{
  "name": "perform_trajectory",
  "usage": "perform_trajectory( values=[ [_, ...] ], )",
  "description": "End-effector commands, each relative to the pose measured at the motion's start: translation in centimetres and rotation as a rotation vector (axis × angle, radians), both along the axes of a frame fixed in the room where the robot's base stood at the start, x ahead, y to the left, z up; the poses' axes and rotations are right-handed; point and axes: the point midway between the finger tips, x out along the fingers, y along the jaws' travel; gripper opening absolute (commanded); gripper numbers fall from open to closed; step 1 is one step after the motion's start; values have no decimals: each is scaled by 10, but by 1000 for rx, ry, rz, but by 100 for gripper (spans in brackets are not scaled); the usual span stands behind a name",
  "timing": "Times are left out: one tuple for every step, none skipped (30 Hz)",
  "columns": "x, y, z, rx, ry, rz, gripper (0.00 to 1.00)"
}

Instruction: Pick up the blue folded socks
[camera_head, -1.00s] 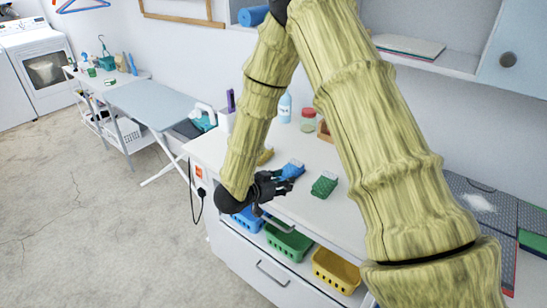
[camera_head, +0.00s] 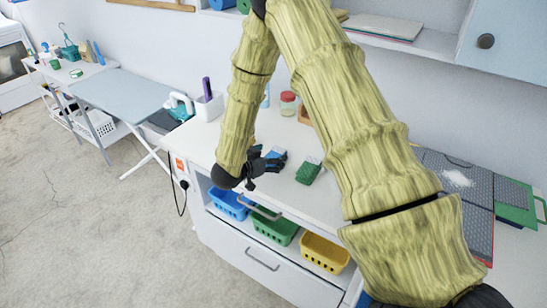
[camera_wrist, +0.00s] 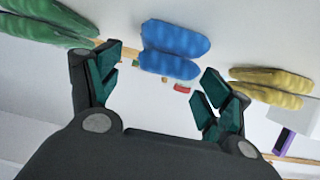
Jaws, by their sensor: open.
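The blue folded socks (camera_head: 279,152) lie on the white counter, partly hidden behind my gripper (camera_head: 268,161) in the head view. In the wrist view the blue socks (camera_wrist: 175,48) lie ahead of my gripper (camera_wrist: 162,75), roughly between the directions of its two spread fingers. The gripper is open and empty. Whether a finger touches the socks cannot be told. Green folded socks (camera_head: 309,171) lie to the right in the head view and at the upper left in the wrist view (camera_wrist: 45,20). Yellow folded socks (camera_wrist: 272,85) show at the right in the wrist view.
A lidded jar (camera_head: 288,104) and a white holder (camera_head: 208,106) stand farther back on the counter (camera_head: 290,198). Blue (camera_head: 229,204), green (camera_head: 277,226) and yellow (camera_head: 325,253) baskets sit on the shelf below. An ironing board (camera_head: 122,97) is at the left.

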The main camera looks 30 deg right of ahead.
Motion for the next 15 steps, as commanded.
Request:
perform_trajectory(
  values=[
    [1,-6,1,0,2,-4,79],
    [2,-10,1,0,2,-4,79],
    [4,-14,0,-1,1,-4,79],
    [6,-18,-3,0,1,-3,79],
    [7,-21,-5,-1,2,-2,79],
    [9,-25,-7,0,1,-3,79],
    [10,-28,-8,0,0,-3,79],
    [11,-30,-9,0,0,-3,79],
    [12,-32,-11,0,1,-2,79],
    [12,-32,-12,0,0,-1,79],
    [12,-33,-12,0,0,-1,79],
    [12,-33,-13,0,0,-1,79],
    [12,-33,-13,0,0,-1,79],
    [12,-33,-13,0,0,-1,79],
    [12,-33,-13,0,0,-1,79]
  ],
)
